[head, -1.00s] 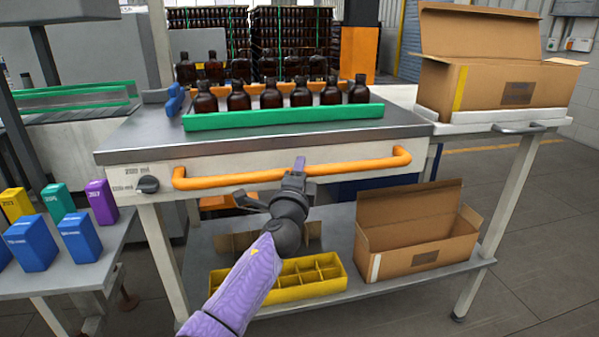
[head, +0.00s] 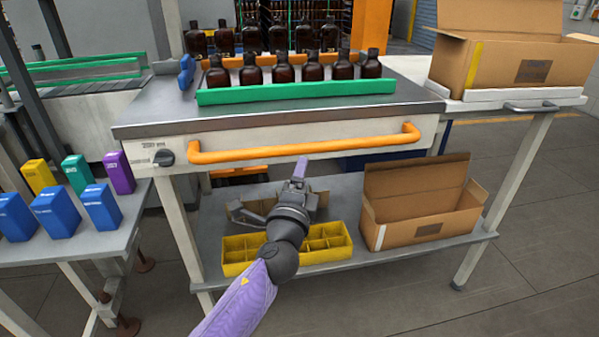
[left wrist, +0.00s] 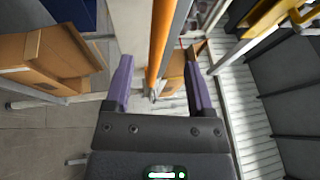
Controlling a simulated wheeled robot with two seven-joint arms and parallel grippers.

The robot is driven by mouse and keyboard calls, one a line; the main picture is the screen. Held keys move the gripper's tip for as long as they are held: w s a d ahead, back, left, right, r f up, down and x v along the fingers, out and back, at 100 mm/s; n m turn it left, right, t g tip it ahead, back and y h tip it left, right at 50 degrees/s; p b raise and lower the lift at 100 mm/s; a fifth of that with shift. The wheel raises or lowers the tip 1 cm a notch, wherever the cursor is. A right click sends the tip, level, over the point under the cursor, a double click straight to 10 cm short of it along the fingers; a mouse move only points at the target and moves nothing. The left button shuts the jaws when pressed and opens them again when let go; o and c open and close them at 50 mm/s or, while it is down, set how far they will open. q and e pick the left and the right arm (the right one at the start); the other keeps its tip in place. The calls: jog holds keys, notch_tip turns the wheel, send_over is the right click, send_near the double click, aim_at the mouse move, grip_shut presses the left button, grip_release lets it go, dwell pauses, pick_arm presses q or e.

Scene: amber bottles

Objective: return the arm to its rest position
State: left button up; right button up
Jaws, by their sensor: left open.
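My left arm comes in from the bottom of the head view, in a purple sleeve. My left gripper (head: 300,168) is in front of the workbench, below the orange handle bar (head: 310,147). In the left wrist view the gripper (left wrist: 158,85) has its two purple fingers apart, with nothing held between them. The orange bar (left wrist: 162,45) shows beyond and between the fingers there; I cannot tell the exact gap. My right gripper is in neither view.
Amber bottles (head: 312,68) stand in rows behind a green rail (head: 310,91) on the bench. An open cardboard box (head: 425,215) and a yellow divided crate (head: 240,268) sit on the lower shelf. Another box (head: 520,60) stands at right. Coloured blocks (head: 55,213) stand on the left table.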

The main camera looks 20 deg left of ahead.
pick_arm(q)
jog(key=shift+s+f, duration=0.1)
jog(key=shift+s, duration=0.1)
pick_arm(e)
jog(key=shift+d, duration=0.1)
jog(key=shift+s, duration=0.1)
